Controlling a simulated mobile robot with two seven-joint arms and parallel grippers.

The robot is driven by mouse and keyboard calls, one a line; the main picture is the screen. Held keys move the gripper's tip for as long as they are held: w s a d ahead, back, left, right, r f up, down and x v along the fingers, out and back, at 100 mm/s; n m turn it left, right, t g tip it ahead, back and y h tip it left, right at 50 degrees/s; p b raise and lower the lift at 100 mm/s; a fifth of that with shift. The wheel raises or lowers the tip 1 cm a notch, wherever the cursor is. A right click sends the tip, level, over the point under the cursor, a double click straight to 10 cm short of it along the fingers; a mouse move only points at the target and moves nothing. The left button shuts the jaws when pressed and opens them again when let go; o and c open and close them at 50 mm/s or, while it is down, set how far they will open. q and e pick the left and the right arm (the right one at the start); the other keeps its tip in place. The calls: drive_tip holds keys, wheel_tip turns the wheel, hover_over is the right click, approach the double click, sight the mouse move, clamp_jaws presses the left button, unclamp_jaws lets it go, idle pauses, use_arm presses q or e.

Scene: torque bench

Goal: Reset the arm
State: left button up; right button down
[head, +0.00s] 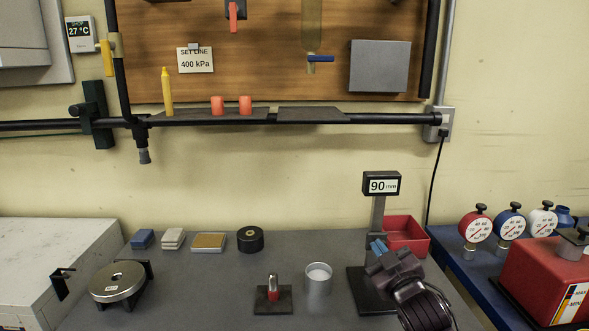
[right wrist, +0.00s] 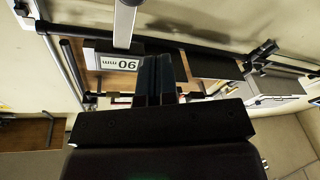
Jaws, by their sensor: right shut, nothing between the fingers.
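My right gripper (head: 377,246) is in the lower right of the head view, in front of the post of the 90 mm display stand (head: 381,184). Its blue-grey fingers are shut with nothing between them. In the right wrist view the closed fingers (right wrist: 157,68) point up the picture. The display (right wrist: 117,62) shows upside down to their left. My left gripper is not in view.
The grey bench (head: 210,285) holds a metal cup (head: 318,279), a small red-and-metal piece on a black base (head: 273,291), a round metal disc (head: 118,282) and a red bin (head: 406,234). Gauges (head: 475,227) stand at the right. A shelf (head: 235,116) runs above.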

drive_tip(key=s+d+f+m+g+h, duration=0.1)
drive_tip(key=s+d+f+m+g, duration=0.1)
drive_tip(key=s+f, duration=0.8)
drive_tip(key=s+d+f+m+g+h, duration=0.2)
drive_tip(key=s+d+f+m+g, duration=0.1)
drive_tip(key=s+f, duration=0.7)
drive_tip(key=s+d+f+m+g+h, duration=0.1)
drive_tip(key=s+d+f, duration=0.3)
drive_tip(key=s+f, duration=0.6)
drive_tip(key=s+m+g, duration=0.1)
drive_tip(key=s, duration=0.2)
drive_tip(key=shift+d+f+h, duration=0.2)
drive_tip(key=shift+f+h, duration=0.1)
drive_tip(key=shift+f, duration=0.05)
drive_tip(key=shift+s, duration=0.1)
